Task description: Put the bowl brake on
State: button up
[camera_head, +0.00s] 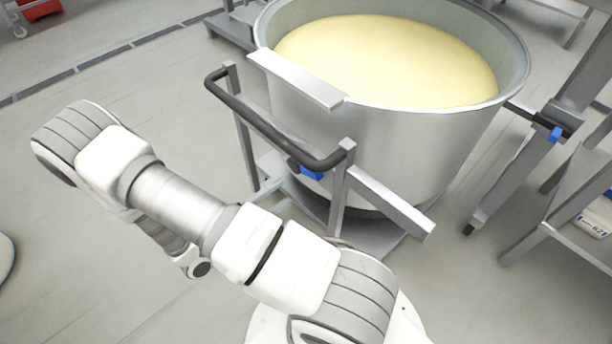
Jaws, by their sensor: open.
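A large steel bowl (400,140) full of pale yellow dough (390,60) stands on a wheeled trolley with a black push handle (270,125). A small blue part (312,173), perhaps the brake pedal, shows low under the right end of the handle, partly hidden by the frame. Whether it is up or down I cannot tell. Another blue piece (555,134) sits on a dark bar right of the bowl. My arm folds across the lower left, in front of the trolley. My gripper cannot be made out; my arm links hide where it may be.
A flat steel bar (297,78) crosses the bowl's near rim, and a slanting bar (390,201) juts out low at the front. A steel rack (570,190) stands on the right.

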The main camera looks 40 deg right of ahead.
aim_at(307, 174)
jog(key=d, duration=0.3)
jog(key=d+b, duration=0.1)
jog(key=d, duration=0.5)
jog(key=shift+w+d+b, duration=0.2)
jog(key=shift+w+b, duration=0.15)
grip_shut()
dwell(0.9)
